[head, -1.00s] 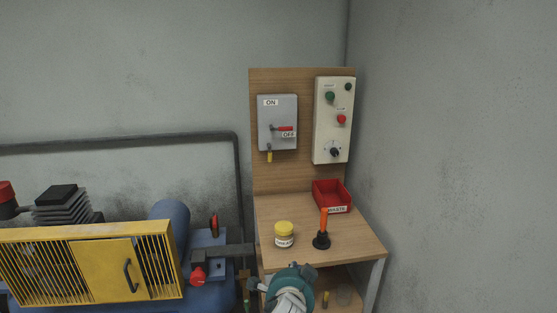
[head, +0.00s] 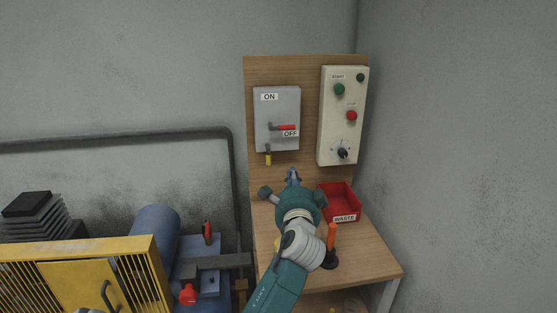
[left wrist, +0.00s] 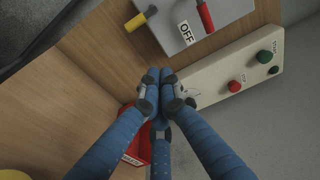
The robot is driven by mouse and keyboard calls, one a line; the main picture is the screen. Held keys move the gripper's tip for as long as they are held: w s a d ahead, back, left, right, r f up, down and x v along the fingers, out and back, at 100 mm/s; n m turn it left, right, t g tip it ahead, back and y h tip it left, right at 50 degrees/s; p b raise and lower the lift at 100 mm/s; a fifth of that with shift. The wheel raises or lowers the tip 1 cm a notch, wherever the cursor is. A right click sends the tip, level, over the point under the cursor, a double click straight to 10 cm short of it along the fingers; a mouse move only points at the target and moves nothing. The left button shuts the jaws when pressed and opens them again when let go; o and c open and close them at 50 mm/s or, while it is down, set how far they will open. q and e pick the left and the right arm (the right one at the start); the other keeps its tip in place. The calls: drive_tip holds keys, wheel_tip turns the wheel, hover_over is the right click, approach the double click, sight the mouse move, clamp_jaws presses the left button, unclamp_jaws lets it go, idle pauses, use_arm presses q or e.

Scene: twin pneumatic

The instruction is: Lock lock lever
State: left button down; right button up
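The grey switch box (head: 277,118) hangs on the wooden back panel, with ON and OFF labels. Its red-handled lever (head: 285,127) points right, at the OFF label. A small lever with a yellow grip (head: 268,158) hangs from the box's lower left edge; this yellow grip also shows at the top of the left wrist view (left wrist: 136,22). My left gripper (head: 292,172) is below and right of the yellow grip, apart from it. In the left wrist view its blue fingers (left wrist: 160,78) meet at the tips with nothing between them. My right gripper is not in view.
A cream control panel (head: 341,115) with buttons and a knob is right of the box. A red waste bin (head: 341,215) and an orange-handled tool (head: 332,237) stand on the bench (head: 365,262). My arm mostly covers a yellow-lidded jar. A blue-and-yellow compressor is left.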

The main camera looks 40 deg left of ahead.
sight(268, 155)
use_arm(q)
drive_tip(key=w+a+p, duration=0.3)
drive_tip(key=a, duration=0.5)
drive_tip(key=shift+w+a+f, duration=0.15)
drive_tip(key=shift+w+a, duration=0.2)
drive_tip(key=shift+w, duration=0.05)
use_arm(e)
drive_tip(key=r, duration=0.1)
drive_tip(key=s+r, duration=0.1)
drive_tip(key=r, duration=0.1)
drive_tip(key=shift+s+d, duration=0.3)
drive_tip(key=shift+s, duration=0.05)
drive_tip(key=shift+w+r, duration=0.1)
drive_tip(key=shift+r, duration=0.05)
use_arm(q)
drive_tip(key=shift+s+m+p, duration=0.1)
drive_tip(key=shift+m+p, duration=0.2)
drive_tip(key=shift+p, duration=0.35)
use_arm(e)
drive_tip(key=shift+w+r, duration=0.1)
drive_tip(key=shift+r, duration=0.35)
use_arm(q)
drive_tip(key=shift+a, duration=0.1)
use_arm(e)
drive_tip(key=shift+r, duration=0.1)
use_arm(q)
drive_tip(key=shift+m+p, duration=0.3)
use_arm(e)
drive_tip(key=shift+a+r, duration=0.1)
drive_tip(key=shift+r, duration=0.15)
